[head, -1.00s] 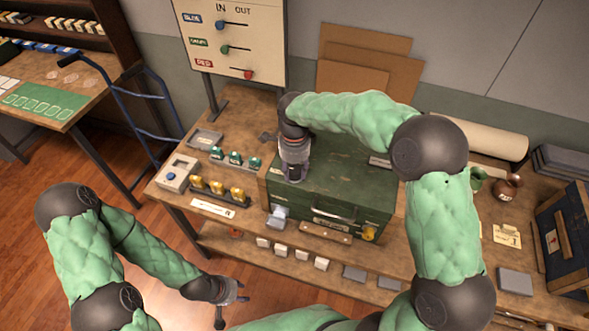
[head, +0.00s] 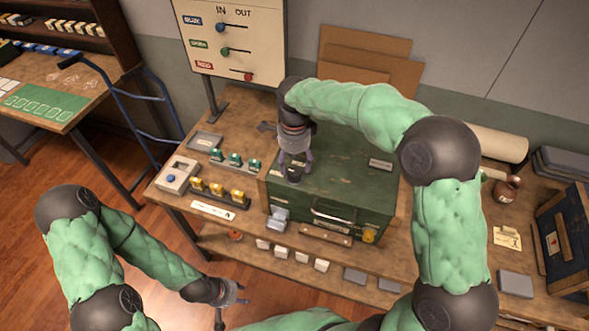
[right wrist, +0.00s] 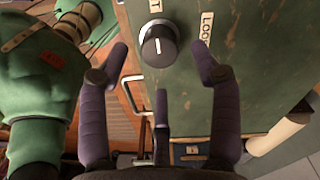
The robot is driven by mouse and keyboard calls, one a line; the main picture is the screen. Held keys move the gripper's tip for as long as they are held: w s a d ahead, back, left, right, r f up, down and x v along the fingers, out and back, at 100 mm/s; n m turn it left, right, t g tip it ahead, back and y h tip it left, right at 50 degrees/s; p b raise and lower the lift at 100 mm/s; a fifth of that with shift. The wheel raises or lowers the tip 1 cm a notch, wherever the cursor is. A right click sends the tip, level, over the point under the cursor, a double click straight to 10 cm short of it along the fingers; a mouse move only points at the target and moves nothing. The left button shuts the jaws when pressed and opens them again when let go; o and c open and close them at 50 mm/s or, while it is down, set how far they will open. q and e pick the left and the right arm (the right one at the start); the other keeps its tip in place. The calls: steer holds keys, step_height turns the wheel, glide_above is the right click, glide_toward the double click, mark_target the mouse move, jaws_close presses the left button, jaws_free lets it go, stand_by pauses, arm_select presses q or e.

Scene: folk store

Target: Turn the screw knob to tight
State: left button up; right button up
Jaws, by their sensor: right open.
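The screw knob (right wrist: 158,45) is round and black with a pale pointer mark, on the lid of the dark green box (right wrist: 255,60). Partly cut-off labels sit beside it: one ends in "T" (right wrist: 155,5), the other begins "LOO" (right wrist: 206,28). In the head view the knob (head: 294,175) shows under my right gripper (head: 295,160). In the right wrist view my right gripper (right wrist: 161,62) is open, its fingers spread around the knob's place, apart from it. My left gripper (head: 236,292) hangs low over the floor, away from the box; its jaw opening is unclear.
The box (head: 340,185) stands on a wooden bench (head: 175,205) with a front handle and a yellow knob (head: 369,235). Small yellow and teal pieces stand left of it. A lever board (head: 230,40) rises behind. A jug (head: 507,188) is at right.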

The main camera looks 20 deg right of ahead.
mark_target(294, 171)
step_height(294, 171, up, 7)
steer(key=shift+r, duration=0.15)
stand_by(0.6)
